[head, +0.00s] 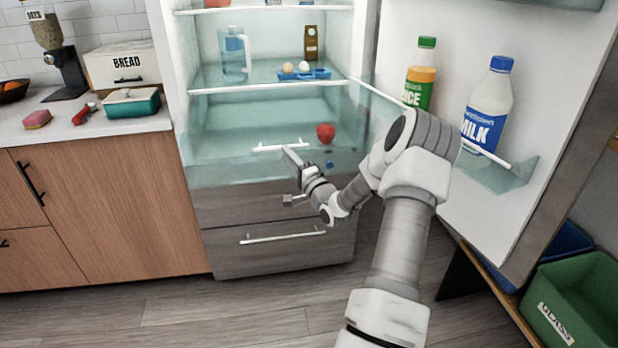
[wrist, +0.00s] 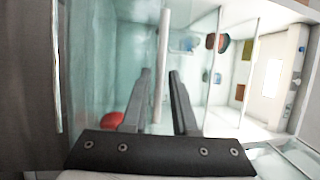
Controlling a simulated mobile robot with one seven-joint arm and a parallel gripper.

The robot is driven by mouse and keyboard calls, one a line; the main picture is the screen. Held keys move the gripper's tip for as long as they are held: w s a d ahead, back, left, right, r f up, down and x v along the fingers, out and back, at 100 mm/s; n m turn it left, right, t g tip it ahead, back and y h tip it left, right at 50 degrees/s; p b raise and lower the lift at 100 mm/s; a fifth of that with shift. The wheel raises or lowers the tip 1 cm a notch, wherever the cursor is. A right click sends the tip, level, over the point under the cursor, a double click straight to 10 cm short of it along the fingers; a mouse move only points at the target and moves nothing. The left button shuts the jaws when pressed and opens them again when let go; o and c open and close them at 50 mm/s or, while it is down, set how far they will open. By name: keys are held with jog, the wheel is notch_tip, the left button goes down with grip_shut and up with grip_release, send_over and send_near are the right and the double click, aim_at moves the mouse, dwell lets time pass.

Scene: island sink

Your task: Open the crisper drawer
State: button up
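The crisper drawer (head: 235,150) is the clear, bluish bin at the bottom of the open fridge, with a white bar handle (head: 272,147). I cannot tell whether it stands slightly out. A red round item (head: 325,132) shows in or behind it, and also in the wrist view (wrist: 112,119). My gripper (head: 288,176) is open in front of the drawer, just below the handle in the head view. In the wrist view, the white bar handle (wrist: 163,60) appears between the two dark fingers (wrist: 160,74). The fingers are not closed on it, and its depth relative to the tips is unclear.
The fridge door (head: 445,190) stands open at right with a milk bottle (head: 487,108) and a juice bottle (head: 420,75). Shelves above hold a pitcher (head: 235,52) and an egg tray (head: 305,74). A grey freezer drawer (head: 280,258) is below. A counter (head: 80,128) is at left.

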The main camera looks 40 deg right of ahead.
jog(key=p+v, duration=0.1)
jog(key=v, duration=1.2)
jog(key=shift+d, duration=0.1)
